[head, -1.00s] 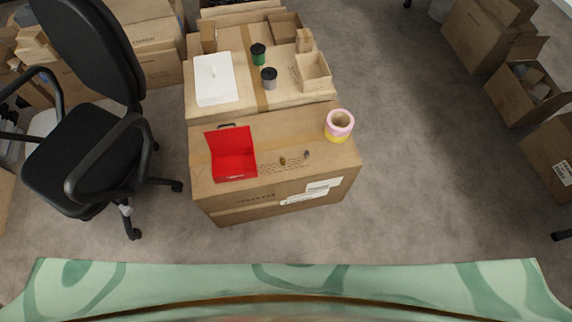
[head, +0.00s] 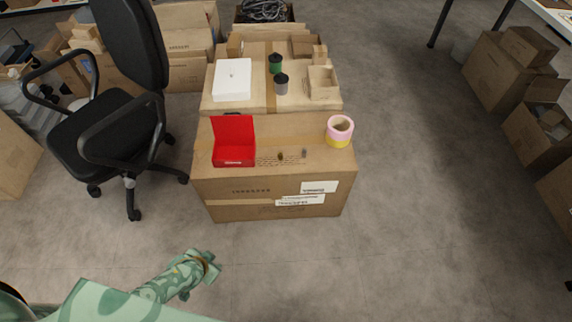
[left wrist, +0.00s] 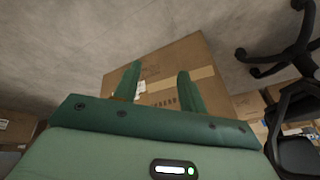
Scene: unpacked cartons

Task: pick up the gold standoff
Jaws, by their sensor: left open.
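The gold standoff (head: 281,156) is a tiny upright brownish-gold piece on top of the front carton (head: 275,190), in the head view. A small grey piece (head: 304,153) stands to its right. My left gripper (head: 207,262) is low in front of the carton, well apart from the standoff. In the left wrist view its two green fingers (left wrist: 158,82) are spread with nothing between them, and the carton (left wrist: 190,58) lies beyond. I cannot make out the standoff in that view. My right gripper is not in view.
An open red box (head: 234,155) sits left of the standoff, and a pink and yellow tape roll (head: 340,130) to its right. Behind are a white box (head: 232,80) and two dark-lidded containers. An office chair (head: 110,130) stands at the left.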

